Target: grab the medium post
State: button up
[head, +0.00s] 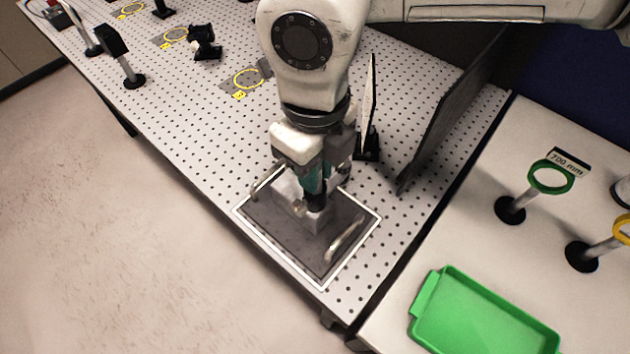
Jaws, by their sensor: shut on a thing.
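My gripper (314,188), with teal on its fingers, points down over a dark square plate with a white outline (292,249). It is shut on a dark, upright post-like piece (317,203), mostly hidden by the fingers. The piece stands at a light grey block (312,222) on the plate; I cannot tell whether it is seated in the block or clear of it. A small metal knob (299,208) shows beside it. No label or size mark shows on the held piece, so I cannot tell whether it is the medium post.
Metal handles (345,240) rise from the plate. An upright thin panel (369,100) and dark screen (450,110) stand to the right. A green-ringed post (549,177), yellow-ringed post (598,250) and green tray (485,315) are on the right bench. Black-mounted optics (118,50) stand far left.

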grip_shut()
jog(key=shift+r, duration=0.1)
